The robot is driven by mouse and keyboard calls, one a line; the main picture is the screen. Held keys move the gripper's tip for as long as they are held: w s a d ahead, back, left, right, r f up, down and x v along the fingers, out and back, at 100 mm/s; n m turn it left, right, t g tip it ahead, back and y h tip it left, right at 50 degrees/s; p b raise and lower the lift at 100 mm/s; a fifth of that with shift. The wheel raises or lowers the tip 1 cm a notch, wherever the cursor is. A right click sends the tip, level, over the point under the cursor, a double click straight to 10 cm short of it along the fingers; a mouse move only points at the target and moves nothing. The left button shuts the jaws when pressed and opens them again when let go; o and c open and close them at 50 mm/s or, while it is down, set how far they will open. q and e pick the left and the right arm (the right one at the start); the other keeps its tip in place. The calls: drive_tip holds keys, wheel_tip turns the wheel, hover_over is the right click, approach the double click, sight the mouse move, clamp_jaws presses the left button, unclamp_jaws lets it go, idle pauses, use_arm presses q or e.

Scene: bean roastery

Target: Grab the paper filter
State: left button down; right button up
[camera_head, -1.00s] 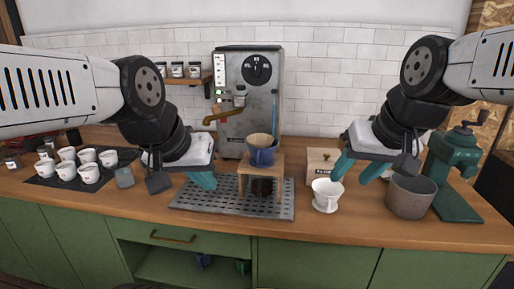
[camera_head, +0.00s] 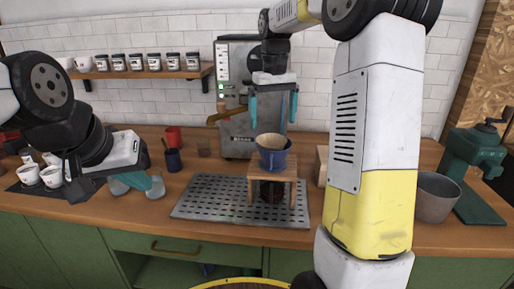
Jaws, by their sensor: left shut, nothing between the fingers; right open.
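The tan paper filter (camera_head: 271,141) sits in a blue dripper (camera_head: 273,160) on a small wooden stand (camera_head: 284,174). A dark vessel (camera_head: 271,191) stands beneath it. My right gripper (camera_head: 273,116) is open and empty, its teal fingers pointing down above the filter, apart to either side of it in the picture. Its height above the filter is hard to judge. My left gripper (camera_head: 134,182) is shut and empty at the left, near a glass (camera_head: 155,187) on the counter, well away from the filter.
The stand is on a perforated metal drip tray (camera_head: 205,198). A grey machine (camera_head: 238,133) is behind it. My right arm covers part of the counter. A grey bin (camera_head: 434,196) and green grinder (camera_head: 475,160) are at right, white cups (camera_head: 52,176) at left.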

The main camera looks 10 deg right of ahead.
sight(271, 135)
drive_tip(key=shift+w+a+f, duration=0.1)
drive_tip(key=shift+w+f, duration=0.05)
drive_tip(key=shift+f, duration=2.8)
drive_tip(key=shift+f, duration=0.1)
drive_tip(key=c, duration=2)
